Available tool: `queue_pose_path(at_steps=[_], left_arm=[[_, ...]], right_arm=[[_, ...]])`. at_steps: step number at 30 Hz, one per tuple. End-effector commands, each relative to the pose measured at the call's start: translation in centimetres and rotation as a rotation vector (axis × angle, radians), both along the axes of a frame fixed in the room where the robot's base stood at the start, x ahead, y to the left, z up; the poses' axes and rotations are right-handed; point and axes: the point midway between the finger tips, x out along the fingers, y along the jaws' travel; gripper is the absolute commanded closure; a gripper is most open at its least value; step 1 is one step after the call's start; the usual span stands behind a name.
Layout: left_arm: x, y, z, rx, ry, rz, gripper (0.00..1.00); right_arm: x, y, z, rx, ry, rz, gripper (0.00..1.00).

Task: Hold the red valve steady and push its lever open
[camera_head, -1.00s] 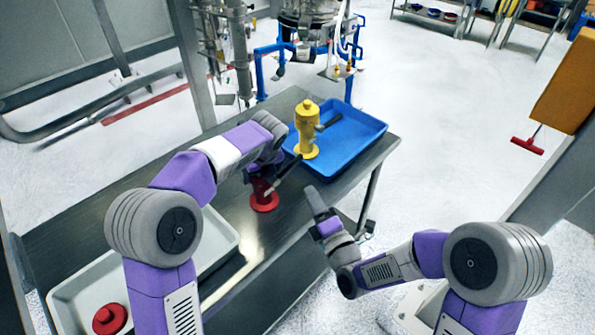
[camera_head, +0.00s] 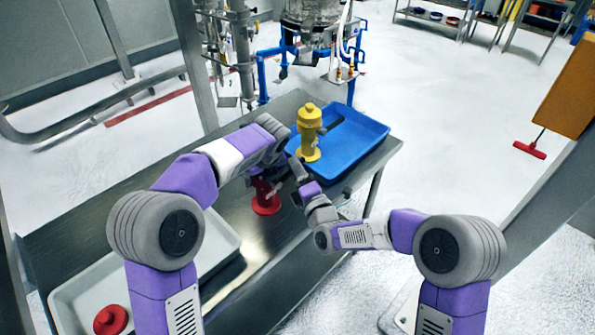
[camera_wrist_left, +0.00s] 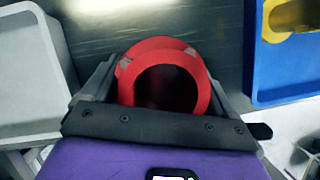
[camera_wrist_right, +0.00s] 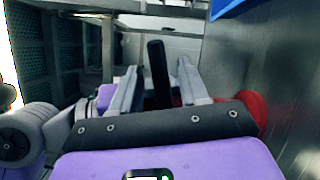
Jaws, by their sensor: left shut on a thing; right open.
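The red valve (camera_head: 266,200) stands upright on the dark table, partly hidden by my left arm. My left gripper (camera_head: 264,172) is shut on its upper body. In the left wrist view, the valve's round red open top (camera_wrist_left: 165,52) sits between the two fingers. My right gripper (camera_head: 296,170) is open close to the valve's right side. In the right wrist view, the black lever (camera_wrist_right: 158,72) shows between the spread fingers of the right gripper (camera_wrist_right: 158,85); I cannot tell if they touch it. Red parts of the valve (camera_wrist_right: 252,108) show behind that gripper.
A yellow valve (camera_head: 309,140) stands at the left side of a blue tray (camera_head: 372,148) behind the grippers. A pale tray (camera_head: 222,238) at the front left holds a red part (camera_head: 111,320).

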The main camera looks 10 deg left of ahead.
Motion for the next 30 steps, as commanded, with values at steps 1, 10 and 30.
queue_pose_path(at_steps=[1,10,30], left_arm=[[0.05,0.0,0.1,-0.001,-0.003,0.0,0.77],[0.05,0.0,0.11,-0.001,-0.003,0.0,0.77],[-0.01,-0.19,0.1,-0.001,-0.001,-0.005,0.77]], right_arm=[[-0.01,-0.01,0.0,0.0,0.0,0.0,0.55],[-0.03,0.0,0.01,0.0,0.0,0.0,0.95],[-0.25,0.2,0.79,-0.082,-0.11,0.001,1.0]])
